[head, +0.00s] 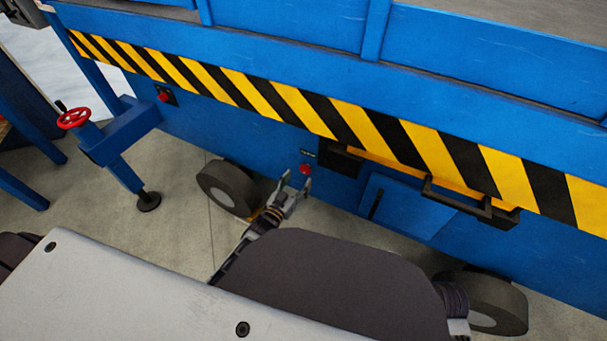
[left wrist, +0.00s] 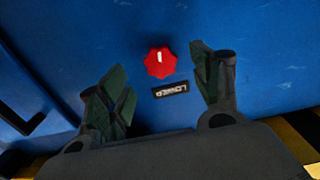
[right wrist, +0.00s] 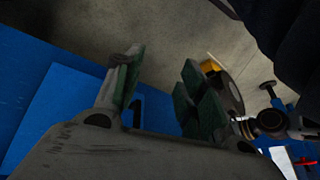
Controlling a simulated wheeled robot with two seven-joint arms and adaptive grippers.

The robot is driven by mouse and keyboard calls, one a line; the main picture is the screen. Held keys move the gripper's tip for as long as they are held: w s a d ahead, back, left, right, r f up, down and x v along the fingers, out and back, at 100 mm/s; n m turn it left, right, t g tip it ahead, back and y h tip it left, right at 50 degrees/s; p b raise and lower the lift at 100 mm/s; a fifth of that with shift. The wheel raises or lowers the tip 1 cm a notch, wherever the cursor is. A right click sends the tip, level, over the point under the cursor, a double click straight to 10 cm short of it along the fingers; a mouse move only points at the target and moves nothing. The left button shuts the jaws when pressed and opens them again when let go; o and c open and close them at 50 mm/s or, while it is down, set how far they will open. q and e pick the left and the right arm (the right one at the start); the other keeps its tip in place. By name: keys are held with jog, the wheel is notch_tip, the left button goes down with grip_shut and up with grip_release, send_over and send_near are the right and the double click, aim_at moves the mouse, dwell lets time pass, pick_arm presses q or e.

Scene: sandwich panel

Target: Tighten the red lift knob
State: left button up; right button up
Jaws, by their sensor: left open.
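The red knob (head: 305,169), lobed with a white mark on its face, sits on the blue side panel below the striped band. It also shows in the left wrist view (left wrist: 160,62), between the fingers and close to a small dark label (left wrist: 171,90) that seems to read LOWER, upside down. My left gripper (head: 296,178) is open, with its fingertips pointing at the panel around the knob's place; I see no contact. My right gripper (right wrist: 163,58) is open and empty in the right wrist view, and the head view does not show it.
A second red control (head: 164,97) is further left on the panel. A red handwheel (head: 73,118) tops the blue jack leg. A black handle (head: 456,199) juts out at right. Wheels (head: 229,189) stand under the platform.

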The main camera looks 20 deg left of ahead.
aim_at(304, 171)
pick_arm(q)
jog(key=shift+w+d, duration=0.1)
jog(key=shift+w, duration=0.4)
jog(key=shift+b+x, duration=0.5)
jog(key=shift+x, duration=1.5)
pick_arm(e)
jog(key=shift+t, duration=0.3)
jog(key=shift+w+a+f, duration=0.1)
jog(key=shift+a+f, duration=0.15)
jog(key=shift+f, duration=0.75)
jog(key=shift+a+f, duration=0.2)
jog(key=shift+f, duration=0.75)
jog(key=shift+r, duration=0.1)
pick_arm(q)
jog(key=c, duration=1)
pick_arm(e)
jog(key=shift+r, duration=0.15)
